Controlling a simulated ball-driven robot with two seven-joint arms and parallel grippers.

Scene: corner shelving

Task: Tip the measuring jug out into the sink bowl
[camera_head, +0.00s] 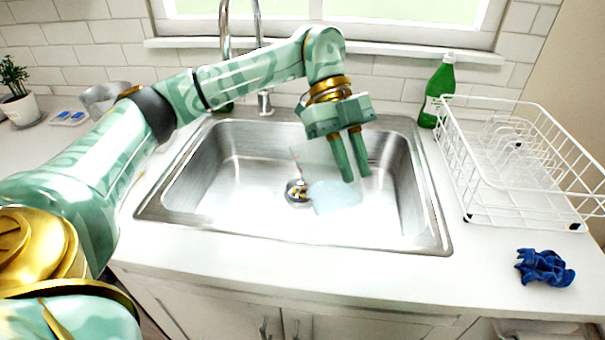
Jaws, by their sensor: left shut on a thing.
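My left gripper (354,178) is above the right half of the metal sink bowl (215,195). Its two fingers point down and are shut on the measuring jug (318,158), which is clear and hard to make out. The jug hangs inside the outline of the bowl and looks tilted, though its exact angle is unclear. A pale blue patch (335,197) shows at its lower part; I cannot tell whether it is all still inside the jug. The drain (297,191) lies just left of it. My right gripper is not in view.
A white wire dish rack (520,205) stands right of the sink, with a green bottle (438,92) behind its left side. A blue cloth (544,267) lies at the front right. The faucet (264,100) rises behind the sink. A potted plant (18,95) stands at far left.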

